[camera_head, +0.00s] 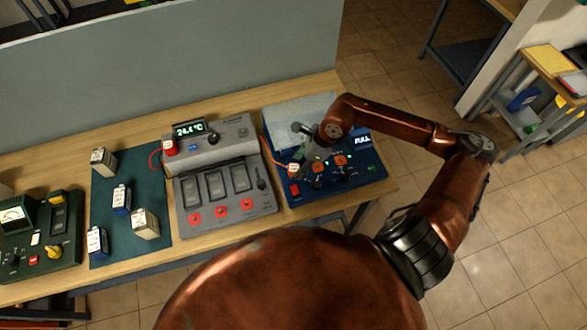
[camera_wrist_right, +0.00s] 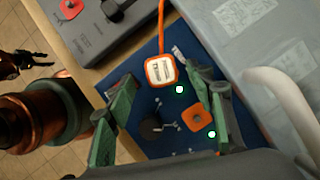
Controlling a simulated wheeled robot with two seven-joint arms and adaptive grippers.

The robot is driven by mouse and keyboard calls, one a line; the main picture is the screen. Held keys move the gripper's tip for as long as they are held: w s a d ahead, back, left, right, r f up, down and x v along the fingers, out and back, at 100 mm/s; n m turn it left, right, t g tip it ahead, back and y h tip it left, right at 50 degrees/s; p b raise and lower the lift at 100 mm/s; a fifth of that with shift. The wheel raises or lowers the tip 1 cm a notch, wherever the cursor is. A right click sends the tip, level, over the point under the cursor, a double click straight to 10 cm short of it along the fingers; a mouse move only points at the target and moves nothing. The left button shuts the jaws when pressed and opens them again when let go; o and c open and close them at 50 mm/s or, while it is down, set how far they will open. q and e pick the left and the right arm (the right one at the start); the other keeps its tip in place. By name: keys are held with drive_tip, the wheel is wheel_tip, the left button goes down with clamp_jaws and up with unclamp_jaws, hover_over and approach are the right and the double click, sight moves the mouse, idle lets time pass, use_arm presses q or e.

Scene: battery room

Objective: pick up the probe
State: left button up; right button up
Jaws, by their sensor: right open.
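I take the probe to be the white-labelled orange block (camera_head: 294,168) on an orange cable, though a similar red-and-white block (camera_head: 170,147) stands on the grey tester. In the right wrist view the orange block (camera_wrist_right: 161,71) lies over the blue panel, its cable running up out of view. My right gripper (camera_head: 308,156) is open above the blue panel. Its green fingers (camera_wrist_right: 163,88) stand apart, with the orange block between and just beyond their tips, not gripped. What looks like my left gripper (camera_wrist_right: 35,57) shows small at the left edge; its jaws are unclear.
The blue panel (camera_head: 355,182) carries orange sockets and lit green lamps. A pale cover (camera_wrist_right: 290,60) with a curved handle stands beside my right gripper. The grey tester (camera_head: 230,195) is to the left, then a green mat (camera_head: 125,185) with several small batteries.

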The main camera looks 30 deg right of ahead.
sight(294, 168)
drive_tip(key=shift+x, duration=2)
drive_tip(key=shift+w+d, duration=0.1)
drive_tip(key=shift+w, duration=0.05)
drive_tip(key=shift+c, duration=0.3)
clamp_jaws()
drive_tip(key=shift+r, duration=0.15)
